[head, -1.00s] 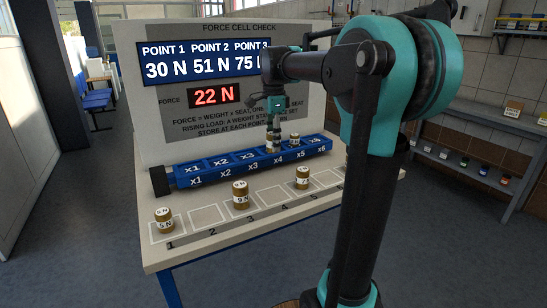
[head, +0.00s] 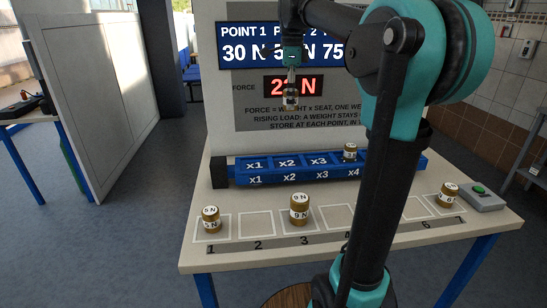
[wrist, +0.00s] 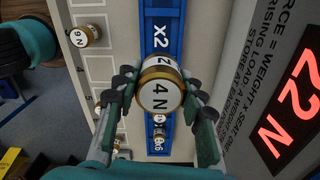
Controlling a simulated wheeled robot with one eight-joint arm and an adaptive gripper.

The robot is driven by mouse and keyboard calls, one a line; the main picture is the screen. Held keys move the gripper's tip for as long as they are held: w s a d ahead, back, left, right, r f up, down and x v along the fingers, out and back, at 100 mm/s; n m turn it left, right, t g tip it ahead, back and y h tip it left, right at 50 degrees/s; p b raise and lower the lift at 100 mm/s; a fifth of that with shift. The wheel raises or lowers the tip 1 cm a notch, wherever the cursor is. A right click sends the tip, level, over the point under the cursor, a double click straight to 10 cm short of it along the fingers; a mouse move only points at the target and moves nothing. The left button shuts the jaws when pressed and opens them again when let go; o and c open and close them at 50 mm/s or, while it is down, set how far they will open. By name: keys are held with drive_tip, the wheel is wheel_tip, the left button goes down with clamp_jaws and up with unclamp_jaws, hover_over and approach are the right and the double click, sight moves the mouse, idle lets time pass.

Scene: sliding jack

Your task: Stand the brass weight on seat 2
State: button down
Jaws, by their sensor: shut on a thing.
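The brass weight marked 4 N (head: 291,97) hangs from my gripper (head: 291,68), high above the blue rail and in front of the force display. In the wrist view the weight (wrist: 160,90) is between the fingers of my gripper (wrist: 160,100), its label facing the camera. The blue rail (head: 240,180) has numbered seats. Seat 2, marked x2 (head: 289,162), looks empty and lies below the held weight in the head view. In the wrist view the weight covers part of the rail beside the x2 label (wrist: 160,36).
Another brass weight (head: 349,153) stands on the rail, around seat 4. On the table are a 5 N weight (head: 211,219), a 9 N weight (head: 300,209) and one at place 7 (head: 448,195). A green-button box (head: 480,194) sits at right. The force display (wrist: 290,105) reads 22 N.

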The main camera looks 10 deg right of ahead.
sight(287, 163)
drive_tip(key=shift+w+a+f, duration=0.15)
drive_tip(key=shift+w+f, duration=0.05)
drive_tip(key=shift+f, duration=0.1)
wheel_tip(287, 163, down, 19)
drive_tip(key=shift+f, duration=0.1)
idle(0.4)
drive_tip(key=c, duration=0.9)
unclamp_jaws()
drive_tip(key=shift+f, duration=0.1)
wheel_tip(287, 163, up, 12)
drive_tip(key=shift+r, duration=0.15)
